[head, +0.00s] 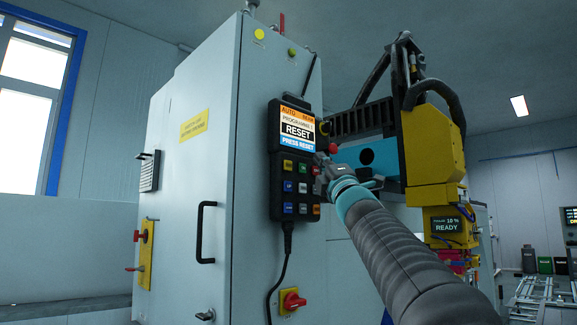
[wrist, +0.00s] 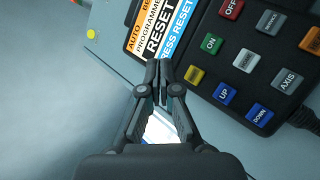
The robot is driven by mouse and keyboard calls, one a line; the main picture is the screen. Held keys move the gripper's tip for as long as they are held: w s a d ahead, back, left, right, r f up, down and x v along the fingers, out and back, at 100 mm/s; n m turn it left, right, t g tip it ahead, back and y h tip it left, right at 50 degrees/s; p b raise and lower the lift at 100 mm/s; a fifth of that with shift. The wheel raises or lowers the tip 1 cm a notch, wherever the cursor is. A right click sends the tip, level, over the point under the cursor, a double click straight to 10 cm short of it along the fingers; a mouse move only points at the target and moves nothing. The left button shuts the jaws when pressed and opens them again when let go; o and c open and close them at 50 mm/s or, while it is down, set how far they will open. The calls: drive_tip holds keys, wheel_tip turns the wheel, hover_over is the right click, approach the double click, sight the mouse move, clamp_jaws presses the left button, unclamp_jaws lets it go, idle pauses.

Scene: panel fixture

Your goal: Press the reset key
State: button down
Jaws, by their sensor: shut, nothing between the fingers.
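A dark control pendant (head: 272,190) hangs on the cabinet. Its screen (head: 297,130) reads RESET and PRESS RESET; the screen also shows in the wrist view (wrist: 160,35). Below it are rows of coloured keys, several labelled ON, OFF, UP, DOWN, AXIS. An orange key (wrist: 311,41) sits at the lower right corner of the pad, its label cut off by the frame. A yellow key (wrist: 195,75) has no label I can read. My gripper (wrist: 166,76) is shut and empty, its tips close to the screen's lower edge and the yellow key. I cannot tell whether it touches.
The grey cabinet (head: 185,230) fills the left, with a black door handle (head: 203,232). A red button (head: 333,149) and yellow machinery (head: 430,140) stand to the right.

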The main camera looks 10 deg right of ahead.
drive_tip(key=shift+w+a+p, duration=0.2)
drive_tip(key=shift+w+a, duration=0.5)
drive_tip(key=shift+w, duration=0.25)
drive_tip(key=shift+w+a+p, duration=0.2)
drive_tip(key=shift+w+a, duration=0.55)
drive_tip(key=shift+w, duration=0.25)
drive_tip(key=shift+w+a+p, duration=0.2)
drive_tip(key=shift+w+a, duration=0.5)
drive_tip(key=shift+w, duration=0.25)
drive_tip(key=shift+w, duration=0.1)
drive_tip(key=shift+w+a, duration=0.25)
drive_tip(key=shift+w+a, duration=0.25)
drive_tip(key=shift+w, duration=0.1)
drive_tip(key=shift+s+d, duration=0.1)
idle(0.4)
drive_tip(key=shift+s+d, duration=0.4)
drive_tip(key=shift+s, duration=0.2)
drive_tip(key=s+d, duration=0.1)
drive_tip(key=s, duration=0.1)
drive_tip(key=s+d+b, duration=0.1)
drive_tip(key=s+d, duration=0.1)
idle(0.5)
